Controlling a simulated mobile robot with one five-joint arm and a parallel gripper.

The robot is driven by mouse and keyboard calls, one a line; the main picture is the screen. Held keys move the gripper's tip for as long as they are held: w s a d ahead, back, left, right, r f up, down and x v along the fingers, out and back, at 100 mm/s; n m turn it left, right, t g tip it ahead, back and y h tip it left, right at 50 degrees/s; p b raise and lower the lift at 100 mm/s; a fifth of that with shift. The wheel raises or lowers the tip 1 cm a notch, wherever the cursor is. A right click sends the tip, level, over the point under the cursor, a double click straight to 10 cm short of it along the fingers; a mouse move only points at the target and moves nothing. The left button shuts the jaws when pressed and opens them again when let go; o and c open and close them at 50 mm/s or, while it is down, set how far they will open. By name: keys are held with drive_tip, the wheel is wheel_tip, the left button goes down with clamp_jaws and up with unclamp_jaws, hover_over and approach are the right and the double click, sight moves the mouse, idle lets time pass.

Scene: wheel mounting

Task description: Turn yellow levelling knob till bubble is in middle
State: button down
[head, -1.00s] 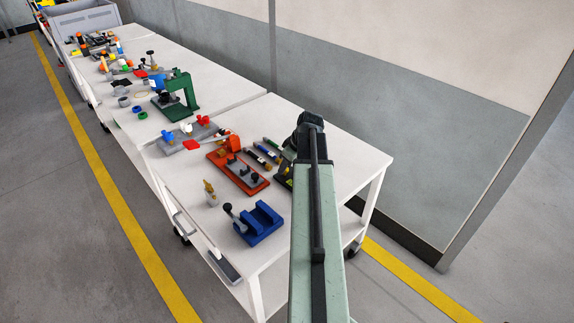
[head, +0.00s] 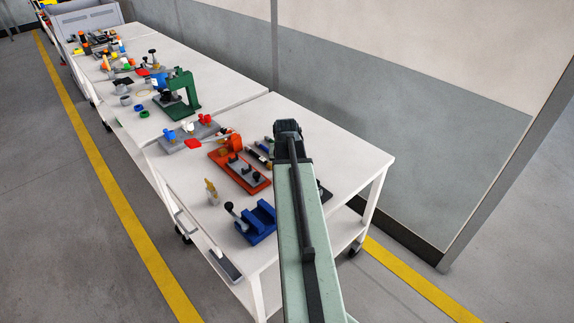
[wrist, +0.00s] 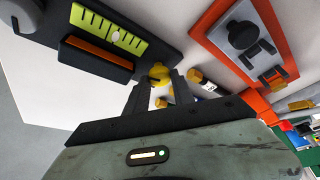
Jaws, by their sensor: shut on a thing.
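The yellow levelling knob (wrist: 160,73) sits at the edge of a dark plate (wrist: 150,39) in the wrist view. My gripper (wrist: 159,84) is shut on this knob, with one dark fingertip on each side of it. The plate carries a yellow-green level vial (wrist: 108,33) with dark marks, at upper left. A dark block with an orange strip (wrist: 97,55) lies beside the vial. In the head view my arm hides the knob and most of the plate; only a dark corner (head: 325,193) shows.
An orange fixture (head: 240,172) stands left of my arm, also at upper right in the wrist view (wrist: 215,30). A blue cradle (head: 258,222) stands near the front edge. A green press (head: 180,95) stands farther back. The white table (head: 345,155) is clear on the right.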

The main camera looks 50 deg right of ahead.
drive_tip(key=shift+w+m+g+h, duration=0.1)
drive_tip(key=shift+m+g+h, duration=0.45)
drive_tip(key=shift+m, duration=1.55)
drive_tip(key=shift+g, duration=0.25)
drive_tip(key=c, duration=1.1)
unclamp_jaws()
drive_tip(key=p+v, duration=0.7)
drive_tip(key=v, duration=0.1)
drive_tip(key=shift+d, duration=0.1)
